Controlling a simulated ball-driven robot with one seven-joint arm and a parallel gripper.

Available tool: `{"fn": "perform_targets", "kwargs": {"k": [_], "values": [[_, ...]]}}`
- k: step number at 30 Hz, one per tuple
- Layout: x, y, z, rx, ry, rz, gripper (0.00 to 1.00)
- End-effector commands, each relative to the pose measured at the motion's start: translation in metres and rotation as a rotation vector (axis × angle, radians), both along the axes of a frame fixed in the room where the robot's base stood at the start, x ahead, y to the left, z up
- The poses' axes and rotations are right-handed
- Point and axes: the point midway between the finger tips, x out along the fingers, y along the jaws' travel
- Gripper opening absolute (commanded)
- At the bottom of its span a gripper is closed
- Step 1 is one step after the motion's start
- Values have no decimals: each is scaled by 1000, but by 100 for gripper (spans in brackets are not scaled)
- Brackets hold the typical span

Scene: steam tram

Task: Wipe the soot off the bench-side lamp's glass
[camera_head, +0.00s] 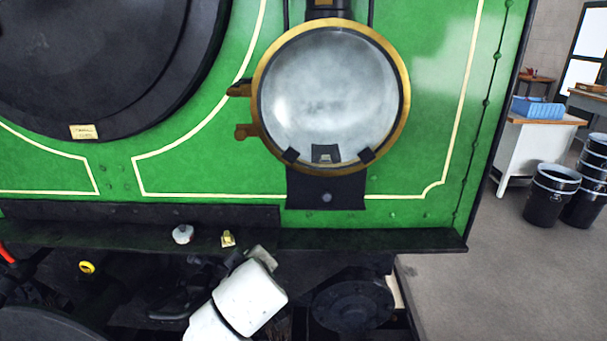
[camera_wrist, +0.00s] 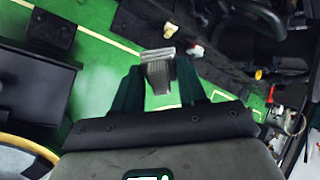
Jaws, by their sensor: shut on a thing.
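The lamp (camera_head: 257,125) has a brass rim and is fixed to the green front plate, on the side nearer the bench. Its round glass (camera_head: 325,85) looks hazy, with faint grey smudges around the middle. Part of the brass rim (camera_wrist: 30,145) shows at the lower left of the wrist view. My gripper (camera_wrist: 158,82) is shut on a small grey ribbed thing (camera_wrist: 158,72), perhaps a folded cloth; I cannot tell for certain. The held thing is apart from the glass. In the head view my white arm is below the lamp, left of it, and the fingers cannot be made out.
A dark ledge (camera_head: 370,240) runs below the lamp. A white-and-red knob (camera_head: 183,234) and a small brass fitting (camera_head: 228,239) stand on it. A bench (camera_head: 535,150) with a blue crate (camera_head: 538,109) and several dark drums (camera_head: 550,195) stand right. Floor between is clear.

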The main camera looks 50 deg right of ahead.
Motion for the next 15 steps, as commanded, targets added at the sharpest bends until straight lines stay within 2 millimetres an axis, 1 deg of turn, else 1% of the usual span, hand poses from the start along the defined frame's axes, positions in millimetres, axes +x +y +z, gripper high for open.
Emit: {"fn": "perform_targets", "kwargs": {"k": [1,2,3,5,6,8,9,12,15], "values": [[-2,-9,29,-49,-61,-11,17],[-3,-14,45,-82,-98,-14,17],[-5,-21,65,-123,-145,-25,17],[-10,-30,96,-185,-213,-39,17],[-15,-36,117,-225,-256,-51,17],[-22,-44,147,-281,-313,-71,17],[-28,-49,166,-317,-346,-86,17],[-44,-58,209,-392,-414,-123,17],[-59,-64,241,-448,-456,-155,17]]}}
